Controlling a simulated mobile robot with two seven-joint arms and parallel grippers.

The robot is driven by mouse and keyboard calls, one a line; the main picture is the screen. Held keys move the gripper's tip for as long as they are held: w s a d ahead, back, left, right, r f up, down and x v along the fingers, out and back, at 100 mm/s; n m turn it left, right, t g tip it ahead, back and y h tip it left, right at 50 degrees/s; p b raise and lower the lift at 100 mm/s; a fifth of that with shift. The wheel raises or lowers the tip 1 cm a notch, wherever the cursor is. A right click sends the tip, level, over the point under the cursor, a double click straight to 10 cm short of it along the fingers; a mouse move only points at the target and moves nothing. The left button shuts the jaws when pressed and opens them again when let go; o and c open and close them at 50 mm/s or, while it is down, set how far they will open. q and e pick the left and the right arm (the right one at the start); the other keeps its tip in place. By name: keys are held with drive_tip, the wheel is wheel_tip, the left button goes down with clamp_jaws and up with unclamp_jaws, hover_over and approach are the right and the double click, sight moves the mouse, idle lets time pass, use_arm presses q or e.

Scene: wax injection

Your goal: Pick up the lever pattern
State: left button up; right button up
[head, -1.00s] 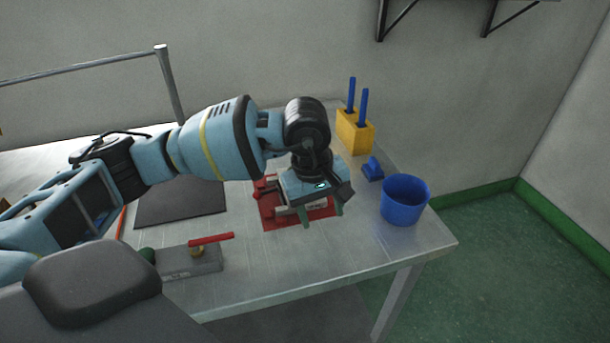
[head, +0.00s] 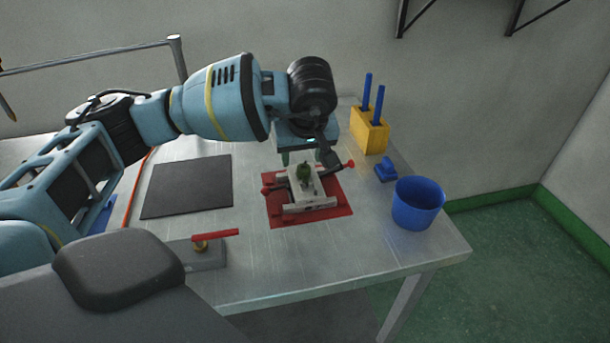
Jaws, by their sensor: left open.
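A small green piece (head: 304,171), which looks like the lever pattern, sits upright in the open pale metal mold (head: 310,207) on the red base plate (head: 340,208). My left gripper (head: 303,157) is open and empty just behind and above the mold, with its fingers pointing down. I cannot tell whether a finger touches the green piece. The arm hides part of the area behind the mold. My right gripper is out of view.
A blue cup (head: 418,204) stands near the table's right edge. Behind it are a small blue item (head: 385,172) and a yellow holder (head: 368,132) with two blue sticks. A dark mat (head: 187,187) and a grey block with a red handle (head: 215,235) are left of the mold.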

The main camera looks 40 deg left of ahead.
sight(304, 167)
use_arm(q)
drive_tip(key=x, duration=0.5)
drive_tip(key=shift+w+d, duration=0.15)
drive_tip(key=shift+w, duration=0.2)
drive_tip(key=c, duration=1)
drive_tip(key=shift+c, duration=0.2)
drive_tip(key=shift+r, duration=0.1)
drive_tip(key=shift+r, duration=0.45)
drive_tip(key=v, duration=0.2)
drive_tip(key=shift+s+r, duration=0.2)
drive_tip(key=shift+r, duration=0.15)
drive_tip(key=s+d, duration=0.3)
drive_tip(key=s, duration=0.4)
drive_tip(key=s+d+r, duration=0.1)
drive_tip(key=s+d, duration=0.2)
drive_tip(key=s, duration=0.3)
drive_tip(key=shift+s+r+b, duration=0.2)
drive_tip(key=shift+s+b, duration=0.2)
drive_tip(key=shift+b, duration=0.05)
